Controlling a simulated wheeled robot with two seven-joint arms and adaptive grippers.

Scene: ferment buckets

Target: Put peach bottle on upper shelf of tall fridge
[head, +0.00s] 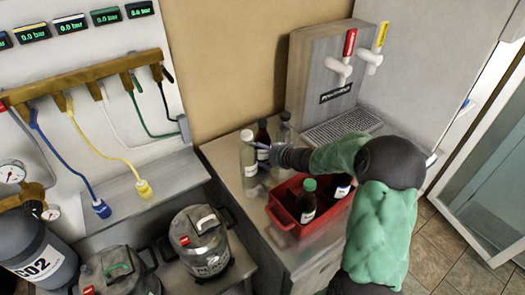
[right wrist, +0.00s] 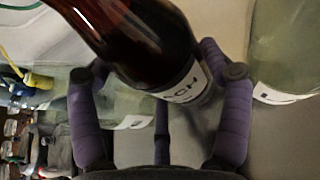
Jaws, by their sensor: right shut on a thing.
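The peach bottle is dark with a white label whose visible letters end in "CH"; it shows large in the right wrist view (right wrist: 150,45). In the head view the dark bottle (head: 263,133) stands at the back of the counter, between a pale bottle (head: 248,158) and a clear bottle (head: 285,130). My right gripper (head: 270,155) reaches it from the right and is shut on it, with a purple finger on each side in the right wrist view (right wrist: 162,85). The bottle's base is hidden, so I cannot tell whether it touches the counter. My left gripper is out of view.
A red crate (head: 281,217) with dark bottles stands on the counter in front, under my right forearm. A tap tower (head: 318,75) with a drip tray (head: 343,124) is behind. A white-framed glass door (head: 490,165) is at the right. Metal kegs (head: 200,240) stand lower left.

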